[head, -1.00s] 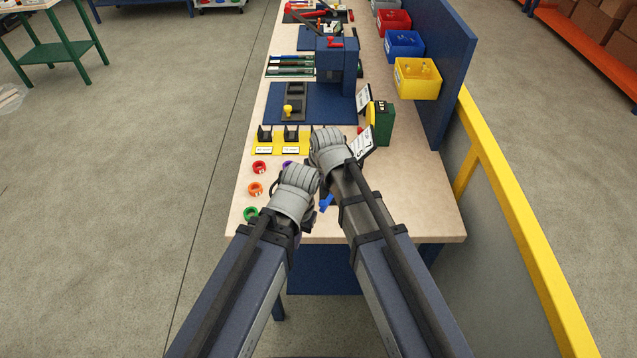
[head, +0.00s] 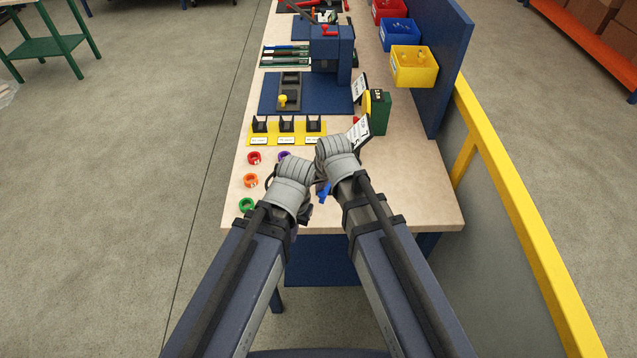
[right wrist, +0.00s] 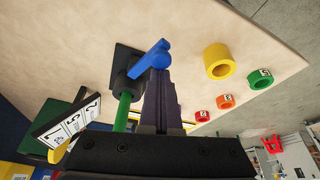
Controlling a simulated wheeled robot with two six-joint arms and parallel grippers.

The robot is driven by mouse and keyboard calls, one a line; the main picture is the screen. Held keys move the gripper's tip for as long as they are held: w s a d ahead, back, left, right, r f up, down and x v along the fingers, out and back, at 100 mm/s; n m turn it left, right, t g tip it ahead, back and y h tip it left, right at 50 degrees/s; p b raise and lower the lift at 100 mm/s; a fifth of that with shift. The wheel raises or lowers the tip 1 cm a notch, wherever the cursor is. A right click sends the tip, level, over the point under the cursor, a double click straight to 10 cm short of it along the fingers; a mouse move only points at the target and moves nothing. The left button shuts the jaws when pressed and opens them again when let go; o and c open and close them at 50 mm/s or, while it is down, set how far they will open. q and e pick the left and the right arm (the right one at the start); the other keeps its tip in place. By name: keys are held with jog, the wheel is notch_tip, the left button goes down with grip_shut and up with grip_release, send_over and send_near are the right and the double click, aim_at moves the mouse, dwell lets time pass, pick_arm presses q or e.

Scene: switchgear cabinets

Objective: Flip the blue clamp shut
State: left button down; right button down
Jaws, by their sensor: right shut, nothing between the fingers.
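The blue clamp lever (right wrist: 150,57) stands out from a black base plate (right wrist: 124,62) on the bench in the right wrist view. A black collar with a green rod (right wrist: 123,108) is beside it. A little of the blue clamp (head: 323,194) shows between my forearms in the head view. My right gripper (right wrist: 158,76) is shut and empty. Its fingertips are right at the blue lever, seeming to touch it or nearly so. My left gripper is mostly hidden behind its own wrist, left of the clamp in the head view, so its jaws cannot be made out.
Red (head: 254,158), orange (head: 250,180) and green (head: 246,204) rings lie along the bench's left edge. A yellow ring (right wrist: 217,61) is near the clamp. A yellow rack (head: 268,139) with black holders and a green block (head: 378,112) stand farther back. The bench's front right is clear.

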jog(key=shift+s, duration=0.1)
jog(key=shift+w+a, duration=0.5)
jog(key=shift+a, duration=0.05)
jog(key=shift+w+a+r, duration=0.15)
jog(key=shift+w+a, duration=0.05)
jog(key=shift+w, duration=0.35)
notch_tip(320, 180, up, 10)
jog(key=p, duration=1)
jog(key=shift+s+d, duration=0.15)
jog(key=shift+s, duration=0.25)
